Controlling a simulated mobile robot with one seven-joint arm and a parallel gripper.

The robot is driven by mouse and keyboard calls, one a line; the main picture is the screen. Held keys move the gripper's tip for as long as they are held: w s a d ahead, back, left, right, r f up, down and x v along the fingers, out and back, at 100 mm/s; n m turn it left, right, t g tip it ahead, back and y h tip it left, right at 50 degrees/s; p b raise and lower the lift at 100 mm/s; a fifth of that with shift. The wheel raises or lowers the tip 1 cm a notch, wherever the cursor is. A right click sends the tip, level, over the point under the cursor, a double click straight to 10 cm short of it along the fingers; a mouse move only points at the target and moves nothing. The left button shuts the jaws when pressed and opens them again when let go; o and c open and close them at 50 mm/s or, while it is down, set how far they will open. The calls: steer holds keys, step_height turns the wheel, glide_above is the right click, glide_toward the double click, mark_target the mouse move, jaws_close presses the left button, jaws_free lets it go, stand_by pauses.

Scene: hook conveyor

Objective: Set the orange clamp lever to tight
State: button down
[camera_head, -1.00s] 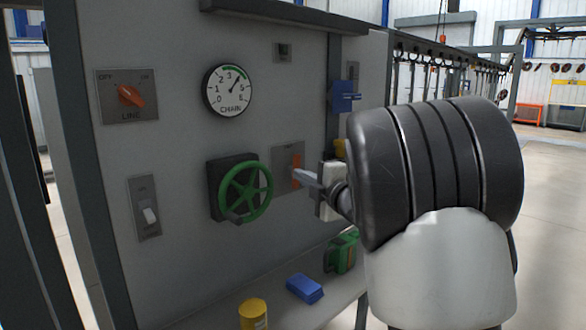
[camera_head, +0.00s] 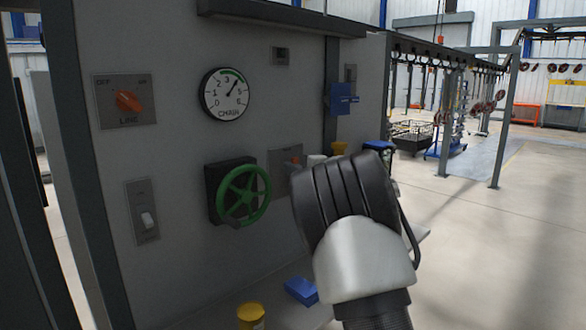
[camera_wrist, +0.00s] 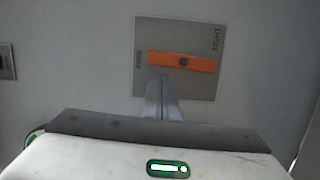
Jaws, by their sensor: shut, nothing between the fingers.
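The orange clamp lever (camera_wrist: 200,64) lies straight across its grey plate (camera_wrist: 205,88) in the wrist view, with a dark pivot near its middle. The word TIGHT stands at the plate's right edge; a smaller mark at the left edge is unreadable. My gripper (camera_wrist: 162,78) is shut and empty. Its tips are just below the left half of the lever, and I cannot tell whether they touch it. In the head view only a small part of the lever (camera_head: 297,160) shows on the panel; my wrist hides the rest and my fingers.
A green handwheel (camera_head: 243,195) sticks out left of the lever. The panel also has a red LINE knob (camera_head: 127,101), a white switch (camera_head: 147,219) and a gauge (camera_head: 226,94). A blue block (camera_head: 301,290) and a yellow can (camera_head: 251,315) stand on the shelf below.

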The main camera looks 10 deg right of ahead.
steer(key=shift+w+d, duration=0.2)
steer(key=shift+d, duration=0.05)
steer(key=shift+r+p, duration=0.15)
steer(key=shift+p, duration=0.2)
steer(key=shift+d+m, duration=0.1)
steer(key=shift+m, duration=0.2)
